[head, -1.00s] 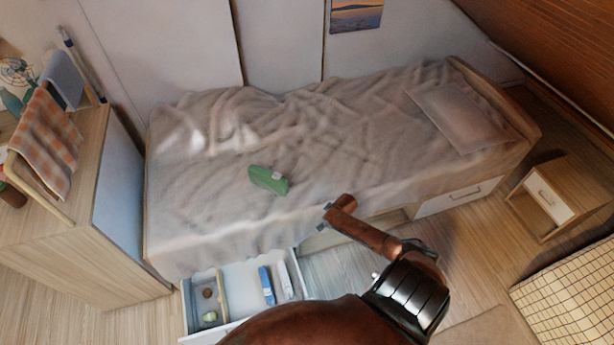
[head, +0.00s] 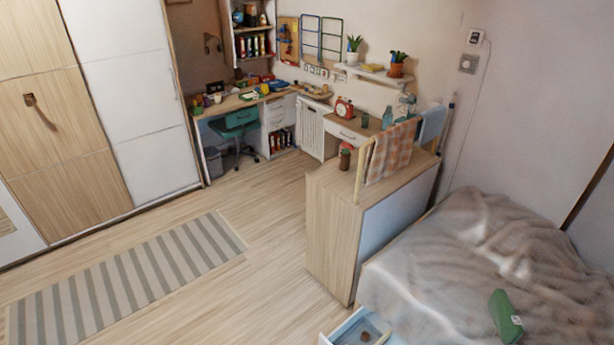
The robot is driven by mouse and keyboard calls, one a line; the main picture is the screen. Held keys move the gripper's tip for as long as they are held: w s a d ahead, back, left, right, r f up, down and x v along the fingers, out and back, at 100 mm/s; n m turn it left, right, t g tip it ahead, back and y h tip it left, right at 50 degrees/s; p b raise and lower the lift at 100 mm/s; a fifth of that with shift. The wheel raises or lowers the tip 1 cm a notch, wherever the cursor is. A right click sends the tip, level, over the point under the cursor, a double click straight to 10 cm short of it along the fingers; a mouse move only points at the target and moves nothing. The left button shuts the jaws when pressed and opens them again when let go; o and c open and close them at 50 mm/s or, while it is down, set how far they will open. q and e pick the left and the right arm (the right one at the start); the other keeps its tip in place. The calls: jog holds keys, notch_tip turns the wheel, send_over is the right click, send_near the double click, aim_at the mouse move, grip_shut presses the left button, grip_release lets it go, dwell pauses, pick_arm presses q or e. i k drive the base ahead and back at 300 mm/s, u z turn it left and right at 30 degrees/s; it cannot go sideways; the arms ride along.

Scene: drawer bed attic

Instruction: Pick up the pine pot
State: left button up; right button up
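Two potted plants stand on a white wall shelf at the back: one in a white pot (head: 353,57) and one in a terracotta pot (head: 396,70). A small brown, jar-like pot (head: 345,160) stands on the wooden cabinet near the towel rail. I cannot tell from this view which of these is the pine pot. Neither of my grippers shows in the head view now.
The wooden cabinet (head: 327,234) stands beside the bed (head: 440,270), where a green object (head: 506,317) lies. An open drawer (head: 345,327) juts out at the bottom. The desk (head: 240,102) is at the back. Floor around the striped rug (head: 130,278) is clear.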

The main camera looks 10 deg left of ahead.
aim_at(344, 164)
jog(key=z, duration=0.05)
jog(key=k, duration=0.4)
jog(key=u, duration=1.05)
jog(key=i, duration=1.95)
jog(key=z, duration=0.3)
jog(key=i, duration=1.9)
jog(key=z, duration=0.75)
